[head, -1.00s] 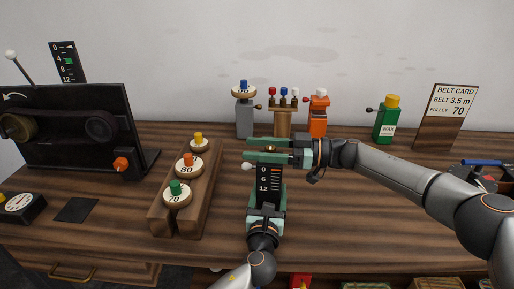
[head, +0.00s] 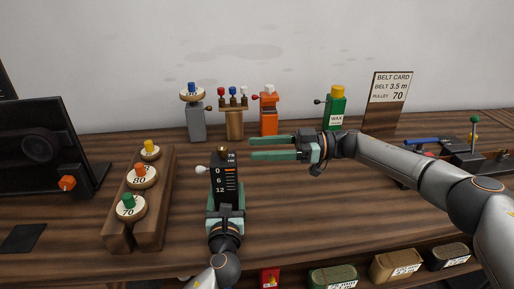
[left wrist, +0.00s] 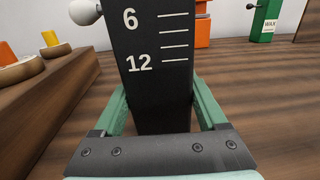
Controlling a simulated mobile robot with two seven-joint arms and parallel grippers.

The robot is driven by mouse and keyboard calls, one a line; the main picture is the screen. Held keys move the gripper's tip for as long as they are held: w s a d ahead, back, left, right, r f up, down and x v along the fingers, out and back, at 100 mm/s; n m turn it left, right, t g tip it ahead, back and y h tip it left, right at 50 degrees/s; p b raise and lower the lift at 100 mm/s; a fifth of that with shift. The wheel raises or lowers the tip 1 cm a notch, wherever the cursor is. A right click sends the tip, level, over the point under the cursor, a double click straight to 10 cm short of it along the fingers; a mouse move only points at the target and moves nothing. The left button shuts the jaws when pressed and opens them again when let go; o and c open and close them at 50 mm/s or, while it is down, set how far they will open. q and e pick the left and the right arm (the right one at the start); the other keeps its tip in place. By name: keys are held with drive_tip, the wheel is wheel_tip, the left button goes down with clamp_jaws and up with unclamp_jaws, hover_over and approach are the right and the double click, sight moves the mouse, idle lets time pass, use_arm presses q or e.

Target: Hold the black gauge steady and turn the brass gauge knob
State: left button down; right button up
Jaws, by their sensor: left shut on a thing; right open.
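The black gauge (head: 224,182) stands upright on the table, with white numbers and marks on its front and a white ball (head: 201,169) at its left side. Its brass knob (head: 222,153) is on top. My left gripper (head: 225,203) is shut on the lower part of the gauge from the front. In the left wrist view, green fingers flank the gauge (left wrist: 150,90) on both sides; its top is out of that view. My right gripper (head: 252,148) is open and empty, to the right of the brass knob and apart from it, fingers pointing left.
A wooden rack (head: 153,225) with numbered pulleys stands to the left. Behind are a grey post (head: 196,125), a wooden stand (head: 235,124), an orange device (head: 269,122) and a green wax bottle (head: 334,112). The belt card (head: 389,100) stands at back right.

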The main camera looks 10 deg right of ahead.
use_arm(q)
drive_tip(key=shift+f, duration=0.25)
drive_tip(key=shift+c, duration=1.2)
unclamp_jaws()
drive_tip(key=shift+o, duration=1.2)
drive_tip(key=shift+r, duration=0.2)
